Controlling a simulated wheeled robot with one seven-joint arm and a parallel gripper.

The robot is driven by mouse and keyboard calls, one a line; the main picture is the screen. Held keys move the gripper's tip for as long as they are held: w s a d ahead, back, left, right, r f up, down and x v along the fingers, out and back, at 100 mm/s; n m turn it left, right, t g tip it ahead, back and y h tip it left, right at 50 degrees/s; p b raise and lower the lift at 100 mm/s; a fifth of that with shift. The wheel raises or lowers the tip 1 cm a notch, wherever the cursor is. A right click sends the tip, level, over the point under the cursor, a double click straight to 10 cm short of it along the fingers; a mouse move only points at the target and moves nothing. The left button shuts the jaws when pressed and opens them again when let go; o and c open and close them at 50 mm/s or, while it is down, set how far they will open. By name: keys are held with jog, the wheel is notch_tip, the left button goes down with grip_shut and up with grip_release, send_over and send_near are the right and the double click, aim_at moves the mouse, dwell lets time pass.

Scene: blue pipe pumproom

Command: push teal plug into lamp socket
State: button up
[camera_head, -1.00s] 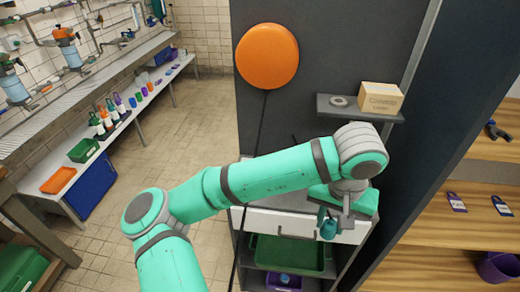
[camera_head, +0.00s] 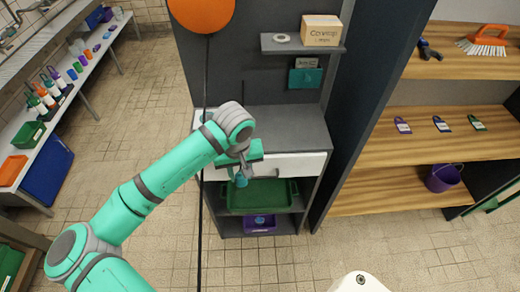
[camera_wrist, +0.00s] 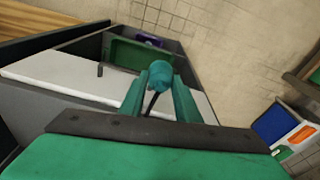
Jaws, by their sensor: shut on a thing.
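The teal plug (camera_head: 241,181) is a small rounded teal piece, held in front of the cabinet's white drawer front. My gripper (camera_head: 242,172) is shut on it. In the wrist view the plug (camera_wrist: 160,71) sits between the fingertips of my gripper (camera_wrist: 159,84), with a short dark strip, perhaps a cord, below it. A teal plate (camera_head: 305,78) is on the dark panel under the small shelf, apart from the plug and to its upper right. I cannot tell whether this is the lamp socket; no socket opening is clear.
A large orange disc (camera_head: 202,12) is on the dark panel, with a black cord (camera_head: 205,75) hanging below. A small shelf (camera_head: 300,46) holds a cardboard box (camera_head: 321,30) and a grey ring. Wooden shelves (camera_head: 450,140) stand at right.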

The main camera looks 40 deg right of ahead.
jog(key=w+a+f+n, duration=0.2)
jog(key=w+a+f, duration=0.1)
jog(key=a+f, duration=0.4)
jog(key=w+a+f+n, duration=0.1)
jog(key=w+a+f, duration=0.3)
jog(key=a+f, duration=0.2)
notch_tip(320, 180, down, 2)
jog(key=shift+w+a+f+n, duration=0.2)
jog(key=shift+a+n, duration=0.2)
jog(key=a+f, duration=0.4)
jog(key=a+f+n, duration=0.1)
jog(key=a+f, duration=0.4)
jog(key=s+a+f+n, duration=0.1)
jog(key=a+f, duration=0.3)
jog(key=f, duration=0.1)
jog(key=shift+a+y, duration=0.25)
jog(key=shift+y, duration=0.15)
grip_shut()
jog(key=shift+a+f, duration=0.15)
jog(key=shift+a, duration=0.05)
